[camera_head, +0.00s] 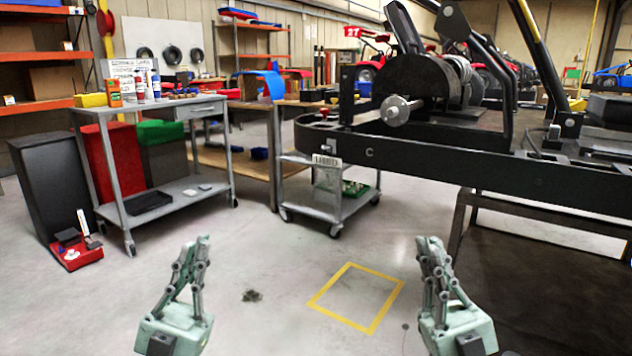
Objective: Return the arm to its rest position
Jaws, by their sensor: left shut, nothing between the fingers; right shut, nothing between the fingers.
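My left gripper (201,243) stands upright at the lower left of the head view, with its fingers pointing up. It is shut and empty. My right gripper (428,243) stands upright at the lower right, also shut and empty. Both are in the open above the floor, apart from each other and touching nothing that I can see. My arms behind the grippers are mostly out of the view.
A grey cart (190,107) with bottles and boxes stands at the left. A black kart frame (445,168) on a stand fills the right. A small trolley (318,209) is under its near end. A yellow square (328,308) marks clear floor (290,270) between the grippers.

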